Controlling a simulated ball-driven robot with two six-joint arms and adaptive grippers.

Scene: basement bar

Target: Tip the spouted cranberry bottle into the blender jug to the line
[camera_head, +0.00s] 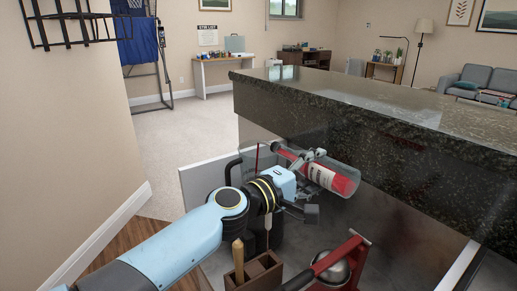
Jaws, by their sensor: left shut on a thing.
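The cranberry bottle (330,179), clear with red juice and a white label, is tipped past level with its neck to the left. My left gripper (305,167) is shut around the bottle. A thin red streak (257,156) hangs below and left of the neck, over the blender jug. The jug's dark handle (229,170) shows left of my wrist. Most of the jug is hidden behind my left gripper and arm, so its line and level cannot be read. My right gripper is out of view.
A brown wooden caddy (262,273) with a wooden-handled tool stands in front, beside a red press (345,253) with a metal bowl. A raised dark granite counter (390,108) runs close behind and right of the bottle. A wall is at left.

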